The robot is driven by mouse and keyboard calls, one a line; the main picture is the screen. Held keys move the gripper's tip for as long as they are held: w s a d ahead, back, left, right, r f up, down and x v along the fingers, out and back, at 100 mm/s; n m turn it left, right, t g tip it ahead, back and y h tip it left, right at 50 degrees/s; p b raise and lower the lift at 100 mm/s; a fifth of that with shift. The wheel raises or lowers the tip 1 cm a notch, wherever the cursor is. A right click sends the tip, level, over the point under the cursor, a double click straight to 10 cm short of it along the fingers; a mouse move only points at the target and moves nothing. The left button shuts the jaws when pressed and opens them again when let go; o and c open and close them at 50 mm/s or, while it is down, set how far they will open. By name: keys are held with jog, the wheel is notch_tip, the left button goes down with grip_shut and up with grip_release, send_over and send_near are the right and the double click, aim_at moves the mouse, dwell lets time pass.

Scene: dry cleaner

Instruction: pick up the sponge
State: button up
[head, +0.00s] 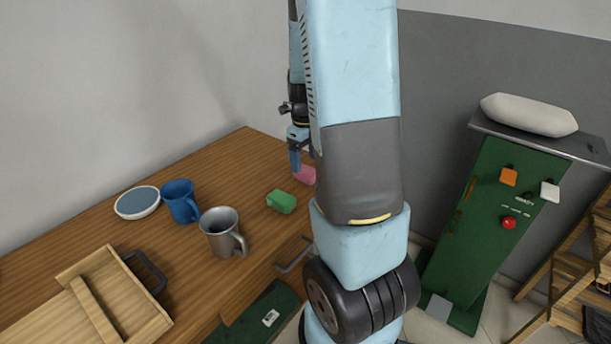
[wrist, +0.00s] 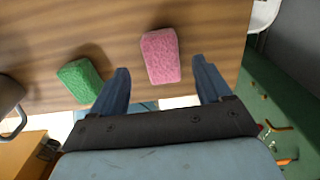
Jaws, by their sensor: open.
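A pink sponge (wrist: 161,56) lies on the wooden table in the wrist view, ahead of and between the lines of my two fingers. It also shows in the head view (head: 306,175), partly hidden by my arm. A green sponge (wrist: 81,80) lies to its left, just outside my left finger; in the head view (head: 282,201) it is nearer the front edge. My gripper (wrist: 164,78) is open and empty. In the head view my gripper (head: 297,160) hangs at the pink sponge; whether it touches the sponge cannot be told.
On the table (head: 160,240) stand a grey metal mug (head: 222,235), a blue mug (head: 180,201), a round white-rimmed dish (head: 137,203) and a wooden tray (head: 75,275) with a dark handle. A green cabinet with a white cushion (head: 527,115) stands at the right. Bare table lies behind the sponges.

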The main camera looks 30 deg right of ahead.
aim_at(305, 168)
jog(key=shift+w+d+f, duration=0.1)
jog(key=shift+f, duration=2.35)
jog(key=c, duration=1.1)
jog(key=shift+r, duration=0.55)
notch_tip(305, 168, up, 2)
jog(key=shift+r, duration=0.25)
jog(key=s+r, duration=0.3)
jog(key=s, duration=0.1)
jog(key=s+r, duration=0.3)
jog(key=s, duration=0.2)
jog(key=s+r, duration=0.3)
jog(key=s, duration=0.2)
jog(key=shift+d+r, duration=0.25)
jog(key=shift+d, duration=0.15)
